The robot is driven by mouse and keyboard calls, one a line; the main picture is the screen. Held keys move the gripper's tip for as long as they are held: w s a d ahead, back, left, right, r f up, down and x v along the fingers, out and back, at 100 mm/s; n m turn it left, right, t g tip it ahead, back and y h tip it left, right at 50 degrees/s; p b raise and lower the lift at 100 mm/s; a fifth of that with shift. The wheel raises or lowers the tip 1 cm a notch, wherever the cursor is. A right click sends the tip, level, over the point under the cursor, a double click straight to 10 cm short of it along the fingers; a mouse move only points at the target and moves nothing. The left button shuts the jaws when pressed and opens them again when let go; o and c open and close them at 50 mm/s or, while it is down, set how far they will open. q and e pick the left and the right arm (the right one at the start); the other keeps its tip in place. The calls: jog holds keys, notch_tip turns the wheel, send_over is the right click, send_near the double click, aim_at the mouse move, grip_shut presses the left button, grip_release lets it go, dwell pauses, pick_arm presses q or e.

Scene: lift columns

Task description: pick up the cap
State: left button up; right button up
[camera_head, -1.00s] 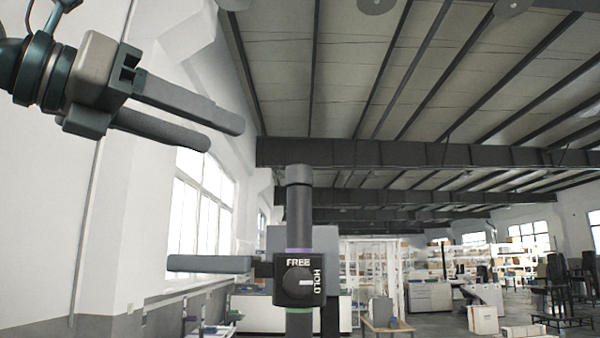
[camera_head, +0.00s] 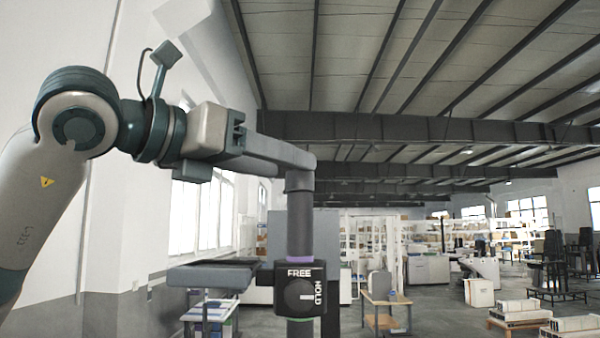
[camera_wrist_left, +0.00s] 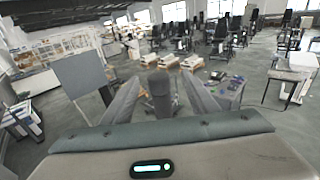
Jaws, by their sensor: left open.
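The cap (camera_head: 299,181) is a dark grey cylinder on top of an upright dark column (camera_head: 299,222), in the middle of the head view. My left gripper (camera_head: 308,160) comes in from the left at the height of the cap's top. Its fingers overlap the cap's upper edge in this view. In the left wrist view my open fingers (camera_wrist_left: 160,95) stand on either side of the dark cap (camera_wrist_left: 159,84), with gaps visible at both sides. Contact is not visible. My right gripper is not in view.
A black box (camera_head: 300,288) marked FREE and HOLD sits on the column below the cap. A dark flat tray (camera_head: 212,276) extends left of it. A grey panel (camera_wrist_left: 82,80) stands left of the fingers in the wrist view. Shelves and a wooden table (camera_head: 386,305) are farther back.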

aim_at(300, 173)
pick_arm(q)
jog(key=p+x, duration=0.4)
jog(key=shift+w, duration=0.3)
jog(key=shift+w+d+f, duration=0.2)
jog(key=shift+w+d, duration=0.1)
dwell(0.3)
jog(key=c, duration=1.3)
